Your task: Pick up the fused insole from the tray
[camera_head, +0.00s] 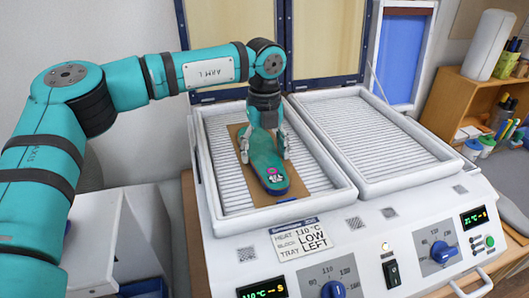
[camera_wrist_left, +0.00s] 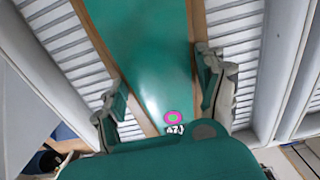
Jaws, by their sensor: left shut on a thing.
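The teal insole (camera_head: 266,165) lies lengthwise on a brown board (camera_head: 303,178) in the left tray (camera_head: 215,124). A pink ring mark and a small white-and-black mark show near its front end. The insole also fills the middle of the left wrist view (camera_wrist_left: 150,60). My left gripper (camera_head: 264,155) points down over it, one finger at each side, shut on the insole. In the left wrist view the fingers (camera_wrist_left: 168,95) stand at its two edges. Part of the insole is hidden under the gripper. My right gripper is not in view.
The empty right tray (camera_head: 400,178) stands beside the left one on the white heating machine (camera_head: 365,250), with raised rims around both. Knobs and displays line its front. A wooden shelf (camera_head: 465,95) with pens and jars stands at the right.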

